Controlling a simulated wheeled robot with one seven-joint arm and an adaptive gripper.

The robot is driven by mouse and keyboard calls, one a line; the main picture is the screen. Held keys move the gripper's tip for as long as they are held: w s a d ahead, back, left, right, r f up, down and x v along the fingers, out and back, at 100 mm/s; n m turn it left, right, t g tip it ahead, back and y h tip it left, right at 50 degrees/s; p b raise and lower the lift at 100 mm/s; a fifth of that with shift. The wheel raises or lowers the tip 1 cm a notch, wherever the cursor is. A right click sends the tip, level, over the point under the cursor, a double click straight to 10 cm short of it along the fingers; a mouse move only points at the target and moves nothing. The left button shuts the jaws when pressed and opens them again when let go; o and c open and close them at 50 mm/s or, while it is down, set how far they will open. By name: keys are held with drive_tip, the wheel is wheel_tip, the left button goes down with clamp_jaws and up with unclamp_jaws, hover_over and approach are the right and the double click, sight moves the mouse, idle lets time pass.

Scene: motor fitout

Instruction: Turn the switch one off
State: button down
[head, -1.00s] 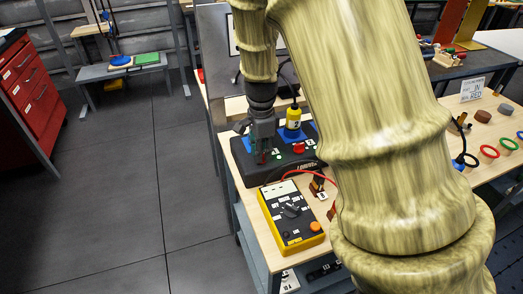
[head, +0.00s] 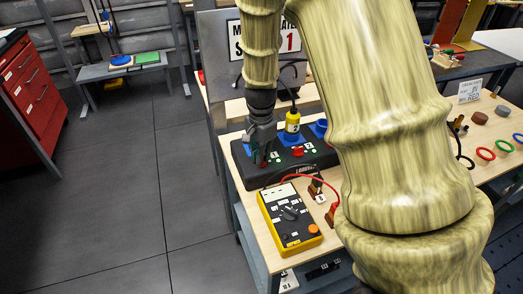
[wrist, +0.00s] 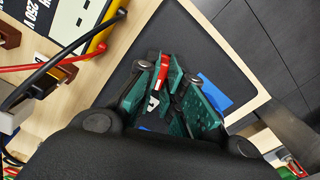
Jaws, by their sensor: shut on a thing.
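The black switch box (head: 310,166) lies on the wooden bench, with blue sockets and red switches on top. Switch one, a red piece (wrist: 157,71), shows between my fingertips in the wrist view; my fingers hide much of it. A small white label is beside it. My gripper (head: 261,161) points down at the left end of the box, and its teal fingers (wrist: 168,82) are shut on the red switch. Another red switch (head: 298,151) is free, to the right. I cannot tell which position switch one is in.
A yellow-black meter (head: 289,216) with red and black leads lies in front of the box. A sign (head: 285,38) stands behind. Coloured rings (head: 485,153) lie at right.

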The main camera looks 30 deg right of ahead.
drive_tip(key=n+p, duration=0.3)
drive_tip(key=n, duration=0.3)
drive_tip(key=shift+r+n, duration=0.1)
drive_tip(key=shift+n, duration=0.2)
drive_tip(key=n+p, duration=0.1)
drive_tip(key=n, duration=0.2)
drive_tip(key=shift+n+p, duration=0.65)
drive_tip(key=shift+n, duration=1.15)
drive_tip(key=c, duration=1.5)
unclamp_jaws()
drive_tip(key=shift+c, duration=0.2)
